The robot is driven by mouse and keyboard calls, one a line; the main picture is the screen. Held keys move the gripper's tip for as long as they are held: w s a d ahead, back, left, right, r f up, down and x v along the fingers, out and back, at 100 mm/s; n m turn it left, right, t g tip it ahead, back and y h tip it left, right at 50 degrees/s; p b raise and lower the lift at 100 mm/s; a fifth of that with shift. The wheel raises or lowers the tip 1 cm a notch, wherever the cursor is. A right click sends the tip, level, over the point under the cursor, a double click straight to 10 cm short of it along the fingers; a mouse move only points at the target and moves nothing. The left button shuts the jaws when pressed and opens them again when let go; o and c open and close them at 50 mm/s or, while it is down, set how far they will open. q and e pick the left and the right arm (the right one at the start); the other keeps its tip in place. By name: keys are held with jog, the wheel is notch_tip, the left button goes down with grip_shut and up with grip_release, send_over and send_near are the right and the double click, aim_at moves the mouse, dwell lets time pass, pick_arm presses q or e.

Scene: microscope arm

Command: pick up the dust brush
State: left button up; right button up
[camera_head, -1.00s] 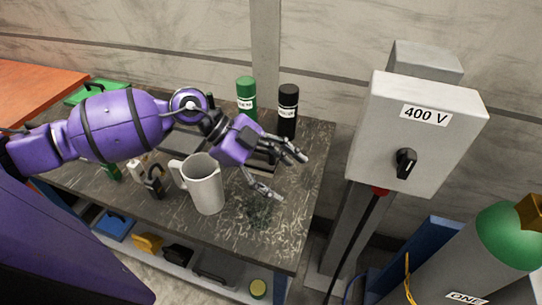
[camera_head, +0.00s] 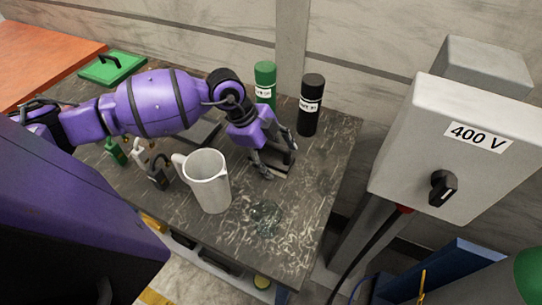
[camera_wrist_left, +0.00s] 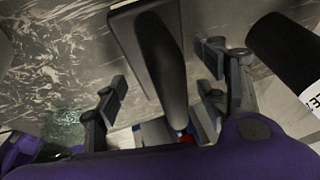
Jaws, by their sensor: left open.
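My left gripper (camera_head: 273,163) is open and points down at the back right of the dark marbled bench (camera_head: 289,227). In the left wrist view, a dark rounded handle on a flat grey base, which looks like the dust brush (camera_wrist_left: 163,60), lies between the spread fingers (camera_wrist_left: 160,90). I see gaps between the handle and the fingers, so it is not gripped. In the head view the gripper partly hides this thing. My right gripper is not in view.
A grey pitcher (camera_head: 208,183) stands just left of the gripper. A green bottle (camera_head: 265,84) and a black bottle (camera_head: 310,105) stand behind it. A grey 400 V box (camera_head: 448,150) stands to the right.

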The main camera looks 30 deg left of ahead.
pick_arm(q)
jog(key=shift+w+d+f, duration=0.1)
jog(key=shift+d+f, duration=0.15)
jog(key=shift+f, duration=0.3)
jog(key=c, duration=1.4)
jog(key=shift+r, duration=0.45)
grip_shut()
notch_tip(320, 180, up, 2)
jog(key=shift+r, duration=0.1)
jog(key=s+d+r, duration=0.5)
jog(key=s+r, duration=0.5)
jog(key=s, duration=0.3)
jog(key=shift+d+p, duration=0.15)
jog(key=shift+p, duration=0.2)
